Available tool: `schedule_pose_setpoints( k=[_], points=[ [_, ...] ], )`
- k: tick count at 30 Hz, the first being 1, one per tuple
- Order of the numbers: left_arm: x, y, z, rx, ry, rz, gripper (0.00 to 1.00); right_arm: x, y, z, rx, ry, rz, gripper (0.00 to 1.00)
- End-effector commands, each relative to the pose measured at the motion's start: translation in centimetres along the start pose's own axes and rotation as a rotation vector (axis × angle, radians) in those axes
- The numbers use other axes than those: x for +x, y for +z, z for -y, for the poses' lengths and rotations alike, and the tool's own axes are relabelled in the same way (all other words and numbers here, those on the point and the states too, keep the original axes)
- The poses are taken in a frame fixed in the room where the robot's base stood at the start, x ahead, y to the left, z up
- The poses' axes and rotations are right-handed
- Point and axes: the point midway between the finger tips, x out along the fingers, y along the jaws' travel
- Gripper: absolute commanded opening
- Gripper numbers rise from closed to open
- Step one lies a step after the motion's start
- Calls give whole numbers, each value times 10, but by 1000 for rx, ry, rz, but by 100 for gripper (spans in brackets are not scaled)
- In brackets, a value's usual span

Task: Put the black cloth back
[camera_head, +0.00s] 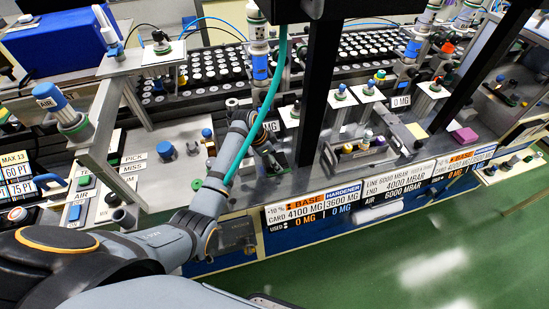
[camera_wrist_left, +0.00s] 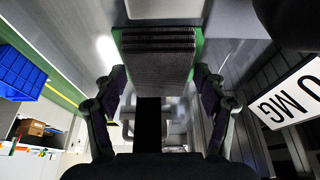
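My left arm reaches in from the left in the head view, its gripper (camera_head: 262,146) low over the grey bench near its front edge. In the left wrist view, the dark, layered, folded cloth (camera_wrist_left: 158,60) lies between the widely spread fingers of this gripper (camera_wrist_left: 160,75). The fingertips are at the cloth's two sides; I cannot tell whether they press on it. Green edging shows on both sides of the cloth. In the head view the cloth is mostly hidden by the gripper. My right gripper is not in view.
A black upright post (camera_head: 318,85) stands just right of the gripper, and a teal hose (camera_head: 262,110) crosses in front of it. Trays of white-topped parts (camera_head: 215,65) stand behind. A small metal box with knobs (camera_head: 358,155) stands to the right. Label signs (camera_head: 305,210) line the front edge.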

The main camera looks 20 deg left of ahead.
Motion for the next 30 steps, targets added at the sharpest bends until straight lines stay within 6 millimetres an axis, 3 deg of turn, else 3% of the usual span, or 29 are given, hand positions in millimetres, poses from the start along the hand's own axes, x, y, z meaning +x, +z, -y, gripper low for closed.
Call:
schedule_pose_setpoints(
  k=[10, 14, 24, 30],
  points=[
    [0, 0, 0, 0, 0, -1, 83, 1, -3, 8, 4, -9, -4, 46],
    [4, 1, 0, 1, -1, -2, 83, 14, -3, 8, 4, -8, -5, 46],
    [-75, 5, 2, 2, -5, -1, 83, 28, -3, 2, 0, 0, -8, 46],
    [-102, 5, 1, 1, -1, -1, 83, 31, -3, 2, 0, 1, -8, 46]
  ],
)
